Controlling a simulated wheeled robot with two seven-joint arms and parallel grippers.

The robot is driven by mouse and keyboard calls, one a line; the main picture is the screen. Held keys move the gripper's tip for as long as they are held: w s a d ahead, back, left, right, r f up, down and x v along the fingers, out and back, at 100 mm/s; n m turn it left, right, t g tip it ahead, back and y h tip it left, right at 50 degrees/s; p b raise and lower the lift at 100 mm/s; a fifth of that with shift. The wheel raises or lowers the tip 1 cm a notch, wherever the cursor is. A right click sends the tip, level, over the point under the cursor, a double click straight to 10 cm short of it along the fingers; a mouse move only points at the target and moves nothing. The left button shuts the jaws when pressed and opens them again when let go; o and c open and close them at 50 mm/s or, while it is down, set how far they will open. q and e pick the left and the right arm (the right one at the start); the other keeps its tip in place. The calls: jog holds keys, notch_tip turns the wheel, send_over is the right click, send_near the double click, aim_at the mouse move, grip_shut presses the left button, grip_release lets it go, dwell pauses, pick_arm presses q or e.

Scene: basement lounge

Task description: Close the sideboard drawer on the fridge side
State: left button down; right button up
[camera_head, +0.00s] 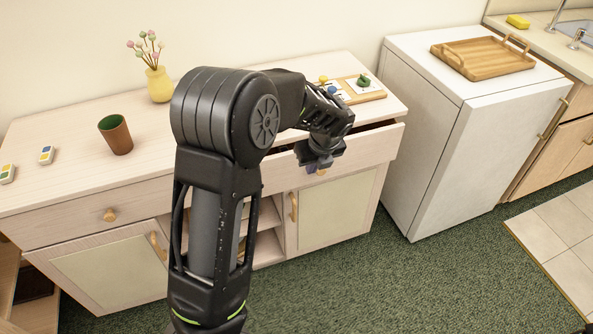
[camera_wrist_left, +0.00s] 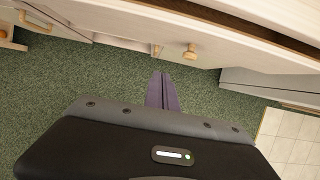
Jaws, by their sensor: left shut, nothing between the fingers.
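The sideboard (camera_head: 60,195) is pale wood. Its right drawer (camera_head: 375,147), on the side of the white fridge (camera_head: 450,130), stands partly open, with a dark gap behind its front. The drawer front also shows in the left wrist view (camera_wrist_left: 240,48), with its round wooden knob (camera_wrist_left: 190,52). My left gripper (camera_head: 320,165) is in front of the drawer by the knob, which it mostly hides in the head view. Its fingers (camera_wrist_left: 163,92) are shut and empty, and look apart from the knob in the wrist view. My right gripper is not in view.
The sideboard top holds a yellow vase (camera_head: 159,85), a brown cup (camera_head: 116,134) and a wooden board with coloured pieces (camera_head: 362,95). The left drawer (camera_head: 75,222) is closed. A wooden tray (camera_head: 482,57) lies on the fridge. Green carpet (camera_head: 400,275) in front is clear.

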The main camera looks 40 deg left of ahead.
aim_at(301, 170)
pick_arm(q)
jog(key=shift+a, duration=0.1)
jog(key=x, duration=0.3)
jog(key=w+a+x, duration=0.1)
jog(key=x, duration=0.3)
jog(key=a+r+x, duration=0.1)
jog(key=x, duration=0.3)
jog(key=shift+w+d+p, duration=0.1)
jog(key=shift+w+p, duration=0.05)
jog(key=shift+p, duration=0.25)
jog(key=shift+w+a, duration=0.35)
jog(key=shift+a, duration=0.15)
